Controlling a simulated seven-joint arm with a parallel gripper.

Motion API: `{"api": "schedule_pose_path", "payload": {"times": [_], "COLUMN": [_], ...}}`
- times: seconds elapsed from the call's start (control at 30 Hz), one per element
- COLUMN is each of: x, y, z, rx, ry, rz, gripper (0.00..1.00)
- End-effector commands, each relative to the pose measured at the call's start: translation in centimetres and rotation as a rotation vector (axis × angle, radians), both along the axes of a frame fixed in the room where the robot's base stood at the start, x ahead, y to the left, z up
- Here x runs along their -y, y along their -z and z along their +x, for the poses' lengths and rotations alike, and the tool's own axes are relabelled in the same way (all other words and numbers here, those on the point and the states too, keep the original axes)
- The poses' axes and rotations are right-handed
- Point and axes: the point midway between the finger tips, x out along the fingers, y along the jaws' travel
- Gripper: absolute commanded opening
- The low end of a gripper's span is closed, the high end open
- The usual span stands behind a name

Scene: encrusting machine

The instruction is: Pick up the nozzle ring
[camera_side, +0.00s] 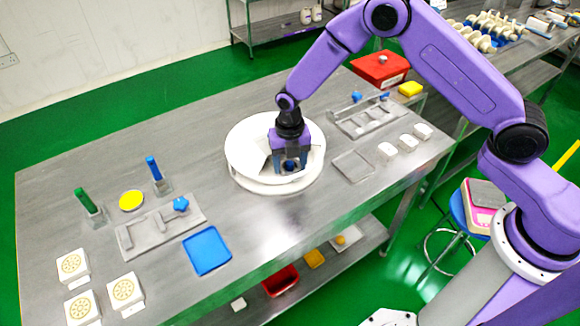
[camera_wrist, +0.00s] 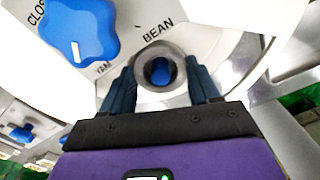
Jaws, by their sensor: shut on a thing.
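The nozzle ring (camera_wrist: 158,48) is a grey metal ring in the middle of the wrist view, with a blue piece (camera_wrist: 162,71) in its centre. My gripper (camera_wrist: 161,78) has its two dark fingers on the left and right sides of the ring, shut on it. In the side view, my gripper (camera_side: 290,168) points down over the front part of the round white machine (camera_side: 244,150) and largely hides the ring. I cannot tell whether the ring is clear of the machine.
A blue knob (camera_wrist: 80,28) sits on the white machine beside lettering, left of the ring. On the steel table, a blue tray (camera_side: 207,251) and white blocks with round patterns (camera_side: 72,265) lie at left. Grey fixtures (camera_side: 368,117) and white blocks (camera_side: 387,151) are at right.

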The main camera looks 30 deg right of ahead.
Motion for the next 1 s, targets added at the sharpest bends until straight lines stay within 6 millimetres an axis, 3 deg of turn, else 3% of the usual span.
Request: {"api": "schedule_pose_path", "payload": {"times": [0.27,0.7,1.0], "x": [-0.1,0.0,0.0], "y": [-1.8,-9.1,-10.1], "z": [0.1,0.1,0.0], "rx": [0.004,0.003,0.0], "ry": [0.0,0.0,0.0], "rz": [0.003,0.002,0.0], "gripper": [0.26,0.26,0.26]}}
